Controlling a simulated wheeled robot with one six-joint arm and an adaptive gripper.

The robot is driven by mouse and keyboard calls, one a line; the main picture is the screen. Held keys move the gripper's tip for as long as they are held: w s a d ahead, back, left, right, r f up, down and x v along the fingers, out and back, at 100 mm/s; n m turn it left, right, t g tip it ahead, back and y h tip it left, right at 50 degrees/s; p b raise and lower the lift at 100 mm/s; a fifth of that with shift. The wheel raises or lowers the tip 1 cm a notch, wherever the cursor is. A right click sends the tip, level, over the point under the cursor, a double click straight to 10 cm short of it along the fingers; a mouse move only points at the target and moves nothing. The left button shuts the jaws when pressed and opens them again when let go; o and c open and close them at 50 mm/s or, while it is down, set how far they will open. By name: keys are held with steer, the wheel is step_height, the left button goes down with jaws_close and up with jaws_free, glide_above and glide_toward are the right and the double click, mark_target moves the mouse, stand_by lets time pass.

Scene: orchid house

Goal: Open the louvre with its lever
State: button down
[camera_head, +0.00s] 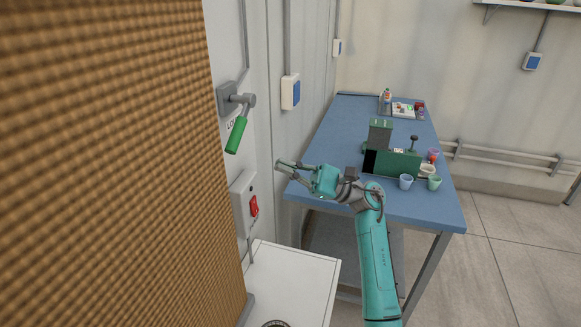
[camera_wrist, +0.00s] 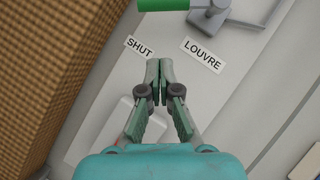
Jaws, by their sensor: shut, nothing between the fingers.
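The louvre lever has a green handle (camera_head: 238,135) on a grey pivot (camera_head: 235,98) on the wall panel. In the head view the handle hangs down, tilted slightly to the left. In the wrist view the green handle (camera_wrist: 163,4) and grey pivot (camera_wrist: 212,18) show at the top edge, partly cut off. Labels reading SHUT (camera_wrist: 139,47) and LOUVRE (camera_wrist: 203,54) are on the panel below them. My gripper (camera_head: 278,164) is shut and empty, to the right of and lower than the handle, apart from it. Its closed fingers (camera_wrist: 153,68) point toward the labels in the wrist view.
A brown honeycomb pad (camera_head: 110,160) fills the left side. A switch box with a red rocker (camera_head: 253,206) is below the lever, above a white cabinet top (camera_head: 290,285). A blue bench (camera_head: 340,125) with a green machine (camera_head: 395,162) and cups stands behind my arm.

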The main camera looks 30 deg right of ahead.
steer(key=w+a+r, duration=0.1)
steer(key=a+r, duration=0.5)
steer(key=a, duration=0.1)
steer(key=shift+w+a, duration=0.1)
steer(key=shift+r, duration=0.1)
stand_by(0.4)
steer(key=shift+a+r+m+t, duration=0.15)
steer(key=shift+m+t, duration=0.25)
steer(key=shift+m, duration=0.2)
